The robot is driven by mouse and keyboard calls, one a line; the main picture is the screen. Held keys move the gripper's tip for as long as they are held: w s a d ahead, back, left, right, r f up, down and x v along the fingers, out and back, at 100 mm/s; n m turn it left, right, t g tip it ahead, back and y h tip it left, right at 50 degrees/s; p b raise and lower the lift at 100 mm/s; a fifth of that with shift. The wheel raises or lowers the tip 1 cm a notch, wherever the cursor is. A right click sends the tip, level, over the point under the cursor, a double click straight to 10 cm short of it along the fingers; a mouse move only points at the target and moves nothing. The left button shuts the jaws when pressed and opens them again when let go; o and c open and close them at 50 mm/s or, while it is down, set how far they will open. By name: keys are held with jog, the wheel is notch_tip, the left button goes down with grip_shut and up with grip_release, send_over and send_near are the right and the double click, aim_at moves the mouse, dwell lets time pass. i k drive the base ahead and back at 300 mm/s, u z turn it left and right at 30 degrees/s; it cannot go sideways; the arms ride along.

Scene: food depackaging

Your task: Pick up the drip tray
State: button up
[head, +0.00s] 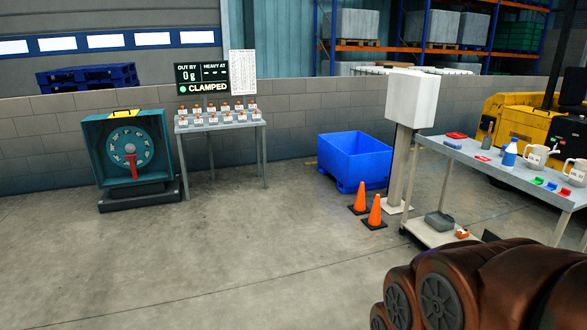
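I cannot tell for sure which thing is the drip tray. A small flat red tray-like item (456,135) lies on the far end of the grey workbench (500,166) at the right. A low grey box (439,221) sits on the bench's lower shelf, and it could also be a tray. Brown links of my own arm fill the lower right corner and hide part of the bench's near end. My gripper is not in view.
Two orange cones (375,213) and a blue bin (354,160) stand left of the bench, near a white box on a post (410,100). A teal dial machine (128,155) and a small table (220,125) stand at left. The middle floor is clear.

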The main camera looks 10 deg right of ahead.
aim_at(441, 222)
jog(key=z, duration=0.15)
jog(key=i, duration=1.8)
jog(key=z, duration=0.6)
jog(key=i, duration=2.1)
jog(key=z, duration=0.55)
jog(key=i, duration=1.05)
jog(key=z, duration=0.15)
